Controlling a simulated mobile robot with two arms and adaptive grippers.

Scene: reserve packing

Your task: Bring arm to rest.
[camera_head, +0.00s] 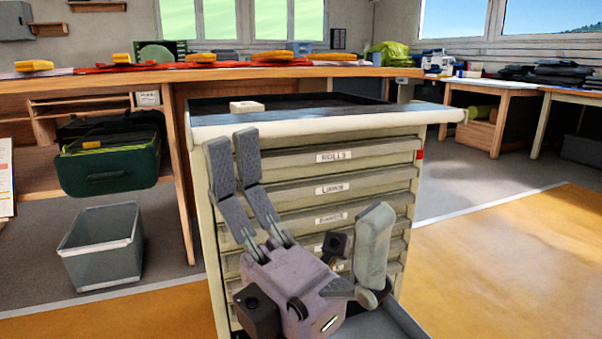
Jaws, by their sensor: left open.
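My left gripper (305,182) is open and empty, with its fingers spread and pointing up. It is in front of the drawer cabinet (345,158), below the cabinet's top, and hides part of the drawer fronts. I cannot tell whether it touches the cabinet. Two of its fingers stand side by side at the left and one stands apart at the right. My right gripper is not in view.
A small pale block (247,107) lies on the cabinet top. A grey bin (103,245) stands on the floor at left, below a green bag (108,168). A long workbench (390,73) is behind. Yellow floor (530,260) is clear at right.

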